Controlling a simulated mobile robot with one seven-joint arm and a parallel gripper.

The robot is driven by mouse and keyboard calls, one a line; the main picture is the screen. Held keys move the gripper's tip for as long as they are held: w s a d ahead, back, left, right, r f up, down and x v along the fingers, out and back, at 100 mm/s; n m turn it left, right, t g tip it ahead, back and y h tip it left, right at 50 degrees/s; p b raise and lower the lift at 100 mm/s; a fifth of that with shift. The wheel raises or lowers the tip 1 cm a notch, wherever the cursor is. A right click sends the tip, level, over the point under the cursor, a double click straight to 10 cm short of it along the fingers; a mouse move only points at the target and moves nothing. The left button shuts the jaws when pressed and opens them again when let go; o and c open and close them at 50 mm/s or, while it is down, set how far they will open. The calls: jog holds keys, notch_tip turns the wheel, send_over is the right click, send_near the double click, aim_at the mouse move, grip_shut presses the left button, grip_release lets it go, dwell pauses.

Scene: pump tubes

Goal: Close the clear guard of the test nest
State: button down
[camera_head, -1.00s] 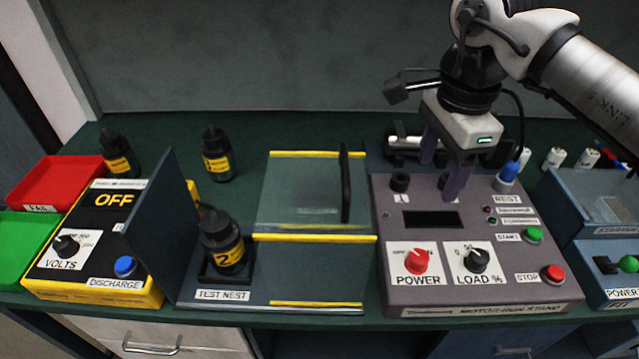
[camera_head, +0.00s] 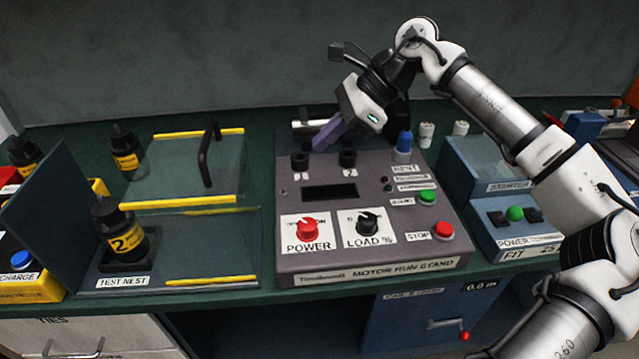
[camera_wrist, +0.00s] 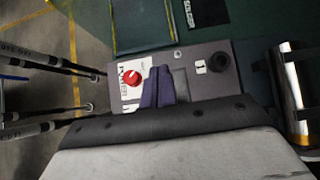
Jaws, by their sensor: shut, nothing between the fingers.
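The clear guard (camera_head: 168,176), a see-through panel with yellow edge strips, sits behind the front part of the test nest (camera_head: 205,262). Its black handle (camera_head: 209,152) stands up near the panel's right side. The nest is uncovered, and a black bottle-shaped part with a yellow "2" label (camera_head: 121,236) stands in its holder at the left. My gripper (camera_head: 322,142) is shut and empty, over the back left of the motor run stand, to the right of the handle and apart from it. The purple fingers also show in the wrist view (camera_wrist: 160,88).
The motor run stand (camera_head: 375,225), with knobs, buttons and two black sockets, stands right of the nest. A dark upright panel (camera_head: 48,212) stands at the nest's left. Another yellow-labelled black part (camera_head: 125,152) stands behind. A blue fit station (camera_head: 510,225) is at right.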

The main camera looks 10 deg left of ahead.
jog(key=p, duration=0.2)
send_near(252, 187)
notch_tip(252, 187, down, 4)
jog(key=shift+f, duration=0.1)
jog(key=shift+s+a+p, duration=0.25)
jog(key=shift+a+p, duration=0.05)
jog(key=shift+a, duration=0.6)
jog(key=shift+s+a+p, duration=0.25)
jog(key=shift+a, duration=0.6)
jog(key=s+a+b, duration=0.2)
jog(key=a+b, duration=0.1)
jog(key=a, duration=0.5)
jog(key=s+a+b, duration=0.2)
jog(key=a+b, duration=0.2)
jog(key=a, duration=0.5)
jog(key=shift+s, duration=0.3)
jog(key=shift+y, duration=0.3)
